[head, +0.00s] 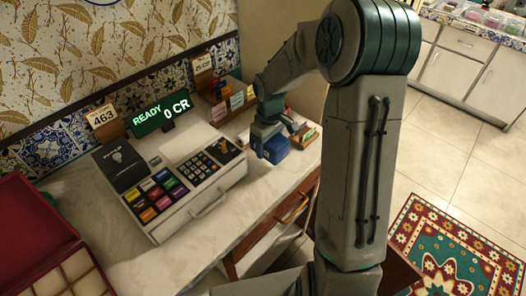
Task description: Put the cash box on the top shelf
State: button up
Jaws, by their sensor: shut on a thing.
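A small blue box (274,149), which looks like the cash box, is at the right end of the counter, beside the cash register. My gripper (268,133) is shut on it from above. Whether the box touches the counter or hangs just above it I cannot tell. The fingers are small and partly merge with the box. No top shelf can be made out in this view.
The cash register (170,188) stands left of the box, its green display (162,114) behind it. Small cards and boxes (228,98) stand along the wall. A red compartment case (38,235) is at far left. A patterned rug (450,245) lies on the tiled floor.

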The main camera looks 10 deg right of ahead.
aim_at(266, 154)
jog(key=shift+w+a+f, duration=0.2)
jog(key=shift+a+f, duration=0.25)
jog(key=shift+a, duration=0.05)
jog(key=shift+f, duration=1.85)
jog(key=shift+f, duration=0.2)
jog(key=o, duration=1.1)
jog(key=shift+d, duration=0.1)
jog(key=shift+r, duration=0.1)
